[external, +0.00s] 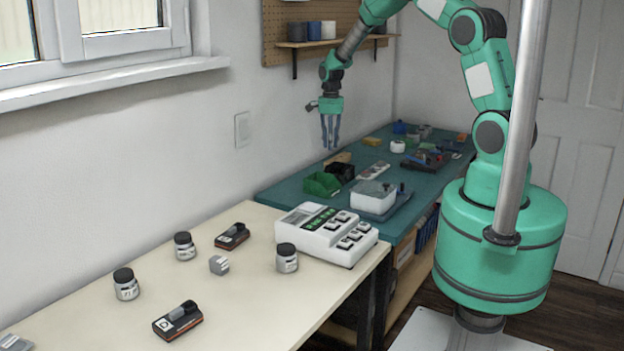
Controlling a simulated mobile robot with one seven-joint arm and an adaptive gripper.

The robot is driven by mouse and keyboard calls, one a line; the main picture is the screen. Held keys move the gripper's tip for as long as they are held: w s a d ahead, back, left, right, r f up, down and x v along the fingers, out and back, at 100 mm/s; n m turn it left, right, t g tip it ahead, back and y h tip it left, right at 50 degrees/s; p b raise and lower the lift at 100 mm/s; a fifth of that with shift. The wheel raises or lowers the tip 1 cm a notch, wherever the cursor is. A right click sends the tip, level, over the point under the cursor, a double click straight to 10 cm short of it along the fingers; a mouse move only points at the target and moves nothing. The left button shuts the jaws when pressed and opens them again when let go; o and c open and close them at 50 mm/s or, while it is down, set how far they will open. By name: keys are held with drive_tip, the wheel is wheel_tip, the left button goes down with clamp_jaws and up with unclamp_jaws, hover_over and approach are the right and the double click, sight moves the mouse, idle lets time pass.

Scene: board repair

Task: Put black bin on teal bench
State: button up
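The black bin (341,172) is small and sits on the teal bench (291,195), close against the right side of a green bin (322,184). My gripper (331,147) hangs pointing down above the bench, over the area just behind the black bin. A gap shows between its fingers, and nothing is seen between them. The fingertips look clear of the bin and the bench top.
A light wood block (338,158) lies behind the black bin. A cream table (240,290) in front holds a white device (326,233), jars and sensors. A shelf (335,42) hangs on the wall.

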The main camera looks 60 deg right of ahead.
idle(0.4)
drive_tip(key=s+a+r+n+t, duration=0.1)
drive_tip(key=s+a+r+n, duration=0.2)
drive_tip(key=s+a+r, duration=0.5)
drive_tip(key=s+a+r+n+t, duration=0.1)
drive_tip(key=a+r+n, duration=0.25)
drive_tip(key=r, duration=0.85)
drive_tip(key=s+a+r+n+t, duration=0.1)
drive_tip(key=s+a+r+n, duration=0.1)
drive_tip(key=s+a+r, duration=0.6)
drive_tip(key=s+a+r+n+t, duration=0.1)
drive_tip(key=s+a+r+n, duration=0.1)
drive_tip(key=s, duration=0.5)
drive_tip(key=s+a+r+n, duration=0.3)
drive_tip(key=s+a+n, duration=0.1)
drive_tip(key=s, duration=0.4)
drive_tip(key=s+a+r+n+t, duration=0.1)
drive_tip(key=s+a+r+n, duration=0.2)
drive_tip(key=s, duration=0.5)
drive_tip(key=shift+s+a+r+t, duration=0.2)
drive_tip(key=shift+a+t, duration=0.1)
drive_tip(key=shift+a, duration=0.25)
